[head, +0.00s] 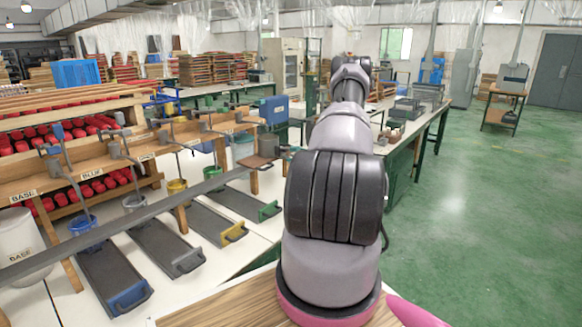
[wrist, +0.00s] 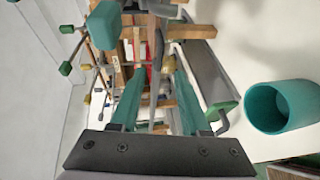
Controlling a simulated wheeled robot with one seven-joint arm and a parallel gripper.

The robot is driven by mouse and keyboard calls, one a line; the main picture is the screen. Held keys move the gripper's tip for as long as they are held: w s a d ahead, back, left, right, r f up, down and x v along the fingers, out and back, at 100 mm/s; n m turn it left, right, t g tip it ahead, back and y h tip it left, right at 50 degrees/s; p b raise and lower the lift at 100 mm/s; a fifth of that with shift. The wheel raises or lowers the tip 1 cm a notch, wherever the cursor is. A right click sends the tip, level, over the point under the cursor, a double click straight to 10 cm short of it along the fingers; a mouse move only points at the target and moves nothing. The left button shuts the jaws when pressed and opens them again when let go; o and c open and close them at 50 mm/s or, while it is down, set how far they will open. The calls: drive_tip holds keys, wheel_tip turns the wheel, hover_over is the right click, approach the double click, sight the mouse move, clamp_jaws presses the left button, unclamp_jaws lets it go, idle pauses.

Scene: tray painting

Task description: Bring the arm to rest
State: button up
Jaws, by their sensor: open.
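My arm (head: 335,190) reaches forward from the wooden top in the head view, and its far end hides whatever is behind it. My gripper (wrist: 160,78) shows in the wrist view as two teal fingers standing apart. Nothing is seen held between them. A dark tray with a green handle (wrist: 224,108) lies just beyond the right finger.
Trays with blue (head: 131,298), grey (head: 189,262), yellow (head: 234,234) and green (head: 270,211) handles lie on the white table at left. A wooden rack (head: 110,163) with hanging tools stands behind them. A long workbench (head: 425,125) is right of my arm. Green floor (head: 480,230) is clear at right.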

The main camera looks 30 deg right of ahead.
drive_tip(key=s+a+r+n+g, duration=0.1)
drive_tip(key=a+r+n+g, duration=0.5)
drive_tip(key=a+r+n, duration=1.05)
drive_tip(key=s+a+r+n+g+h, duration=0.25)
drive_tip(key=s+a+r+n, duration=0.8)
drive_tip(key=r, duration=0.55)
drive_tip(key=s+a+r+n+t+h, duration=0.2)
drive_tip(key=s+a+r+n, duration=0.1)
drive_tip(key=s+n, duration=0.5)
drive_tip(key=s+a+r+n+t+h, duration=0.2)
drive_tip(key=s+a+n, duration=0.4)
drive_tip(key=s, duration=0.8)
drive_tip(key=shift+r+n+h, duration=0.45)
drive_tip(key=shift+n+h, duration=0.4)
drive_tip(key=shift+n, duration=0.05)
